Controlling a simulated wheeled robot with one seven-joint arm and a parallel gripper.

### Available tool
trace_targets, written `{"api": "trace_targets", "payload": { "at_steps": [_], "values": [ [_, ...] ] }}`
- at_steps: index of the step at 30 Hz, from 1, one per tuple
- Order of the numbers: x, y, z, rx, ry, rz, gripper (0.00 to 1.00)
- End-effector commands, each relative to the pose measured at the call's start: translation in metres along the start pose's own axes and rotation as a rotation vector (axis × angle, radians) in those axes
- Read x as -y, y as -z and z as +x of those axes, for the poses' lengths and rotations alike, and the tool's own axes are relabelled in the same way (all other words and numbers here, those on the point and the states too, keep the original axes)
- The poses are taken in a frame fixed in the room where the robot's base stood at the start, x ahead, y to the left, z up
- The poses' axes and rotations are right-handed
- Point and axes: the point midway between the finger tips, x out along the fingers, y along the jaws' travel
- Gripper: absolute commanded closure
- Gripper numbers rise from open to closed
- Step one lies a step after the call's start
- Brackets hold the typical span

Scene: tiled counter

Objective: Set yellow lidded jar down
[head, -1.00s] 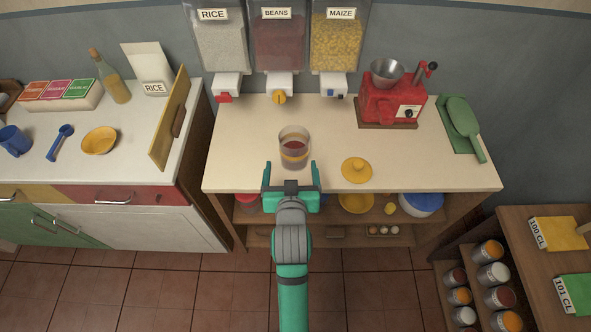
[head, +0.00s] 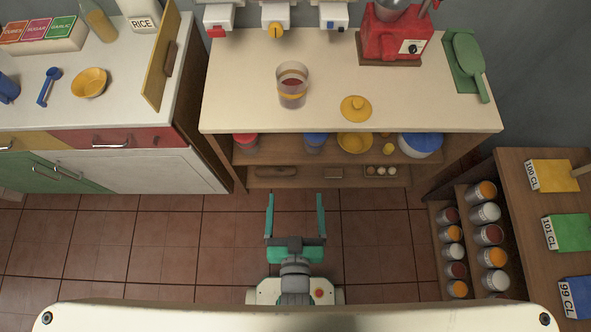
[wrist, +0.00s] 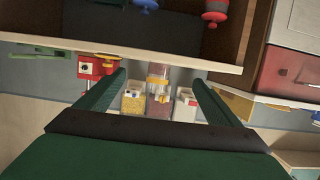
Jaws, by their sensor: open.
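A clear jar with a yellow band and dark red contents (head: 292,88) stands upright on the cream counter (head: 240,105), without a lid on it. A yellow lid with a knob (head: 356,108) lies on the counter to its right. My gripper (head: 295,200) is open and empty, in front of the counter and apart from the jar. In the wrist view my open fingers (wrist: 155,85) frame the dispensers on the wall.
A red grinder (head: 395,38) and a green scoop on a green mat (head: 468,62) are at the right of the counter. Shelves below hold a yellow bowl (head: 355,142) and a blue-lidded container (head: 420,144). A rack of jars (head: 470,240) stands right; the counter's front strip is clear.

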Motion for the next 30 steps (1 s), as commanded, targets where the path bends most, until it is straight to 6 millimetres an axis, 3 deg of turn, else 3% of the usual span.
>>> {"api": "trace_targets", "payload": {
  "at_steps": [3, 10, 15, 30],
  "values": [
    [0.003, -0.005, -0.039, -0.007, 0.006, 0.001, 0.13],
    [0.001, -0.002, -0.083, -0.033, -0.004, 0.008, 0.13],
    [-0.001, 0.000, -0.092, -0.041, -0.006, 0.009, 0.13],
    [0.000, 0.000, -0.091, -0.041, -0.006, 0.009, 0.13]
  ]
}}
